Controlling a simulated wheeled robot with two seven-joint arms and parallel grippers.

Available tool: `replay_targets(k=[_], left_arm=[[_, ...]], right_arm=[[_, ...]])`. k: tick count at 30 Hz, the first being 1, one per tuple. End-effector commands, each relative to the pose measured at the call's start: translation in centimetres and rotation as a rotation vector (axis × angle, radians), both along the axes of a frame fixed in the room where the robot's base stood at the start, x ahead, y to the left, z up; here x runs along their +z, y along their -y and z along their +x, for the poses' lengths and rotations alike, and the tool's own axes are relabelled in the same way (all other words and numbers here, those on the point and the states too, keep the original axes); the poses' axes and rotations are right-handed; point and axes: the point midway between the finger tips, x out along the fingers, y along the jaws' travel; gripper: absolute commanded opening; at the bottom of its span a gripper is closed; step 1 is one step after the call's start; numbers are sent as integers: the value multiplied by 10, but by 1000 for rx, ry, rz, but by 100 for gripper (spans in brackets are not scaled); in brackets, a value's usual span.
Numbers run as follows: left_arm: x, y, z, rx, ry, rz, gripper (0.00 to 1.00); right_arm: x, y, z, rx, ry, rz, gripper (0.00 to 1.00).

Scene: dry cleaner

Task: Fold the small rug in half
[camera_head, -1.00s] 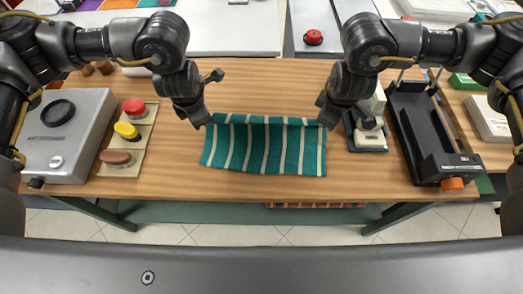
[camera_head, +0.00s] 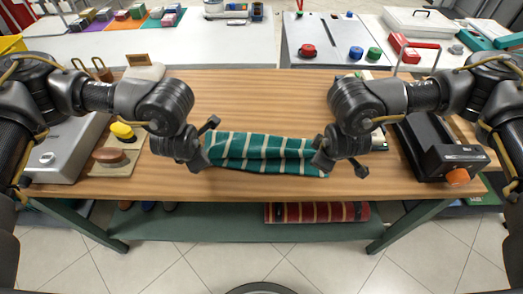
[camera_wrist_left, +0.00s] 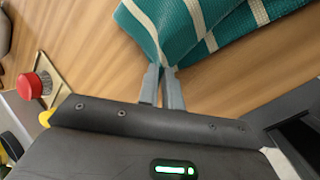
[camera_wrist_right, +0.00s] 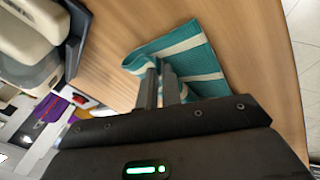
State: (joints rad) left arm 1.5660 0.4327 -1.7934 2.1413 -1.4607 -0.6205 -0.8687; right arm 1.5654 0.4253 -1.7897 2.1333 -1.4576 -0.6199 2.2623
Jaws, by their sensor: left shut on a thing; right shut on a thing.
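The small rug (camera_head: 262,150), teal with cream stripes, lies on the wooden table between my grippers. Its upper layer is bulged and wavy, and it looks doubled over towards the near side. My left gripper (camera_head: 207,160) is shut on the rug's left corner; the left wrist view shows its fingers (camera_wrist_left: 164,72) pinching the cloth (camera_wrist_left: 180,25). My right gripper (camera_head: 319,158) is shut on the right corner; the right wrist view shows its fingers (camera_wrist_right: 161,68) at the striped cloth (camera_wrist_right: 200,60). The lower layer is mostly hidden.
A grey box (camera_head: 62,150) and a board with yellow and brown knobs (camera_head: 115,158) stand at the left. A black device with an orange knob (camera_head: 450,155) stands at the right. The wooden table (camera_head: 262,95) is clear behind the rug. A red striped roll (camera_head: 318,212) lies on the shelf below.

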Motion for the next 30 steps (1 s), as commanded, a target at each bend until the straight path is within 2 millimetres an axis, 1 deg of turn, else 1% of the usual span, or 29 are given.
replay_targets(k=[3,4,11,20,23,26,30], left_arm=[[0,-1,0,1,-1,3,0],[0,-1,0,1,-1,3,9],[0,1,0,-2,-1,2,39],[3,2,0,-5,0,0,40],[15,2,-3,-10,3,1,40],[30,2,-10,-9,4,1,40],[49,3,-25,-13,4,2,40]], right_arm=[[-1,2,-1,-2,-5,-6,0],[-1,3,-1,-2,-5,-6,9],[-1,2,-1,-3,-4,-4,39],[3,2,-2,-3,-2,-1,40],[14,2,-5,1,2,-2,40],[30,2,-11,1,3,-2,40],[49,1,-26,3,2,-2,40]])
